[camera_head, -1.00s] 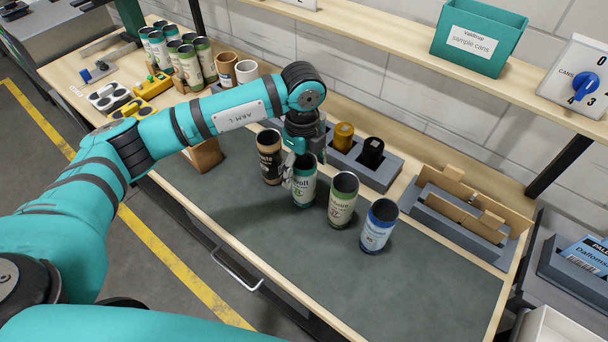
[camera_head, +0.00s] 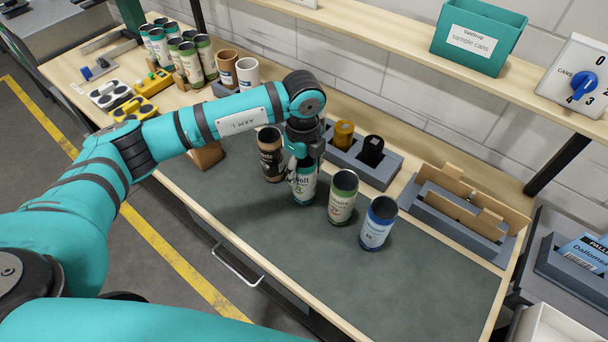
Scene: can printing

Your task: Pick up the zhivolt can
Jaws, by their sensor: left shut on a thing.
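The zhivolt can is the teal and white can (camera_head: 306,190), second from the left in a row on the dark mat; only part of its label shows. My left gripper (camera_head: 300,172) comes down from above and is shut on this can at its upper part, covering its rim. The can is upright; I cannot tell whether its base is off the mat. My right gripper is not in view.
A dark brown can (camera_head: 270,157) stands close on the left. A green-and-cream can (camera_head: 343,198) and a blue can (camera_head: 378,224) stand to the right. Behind is a grey holder (camera_head: 378,175) with a yellow and a black piece. The front of the mat (camera_head: 290,250) is clear.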

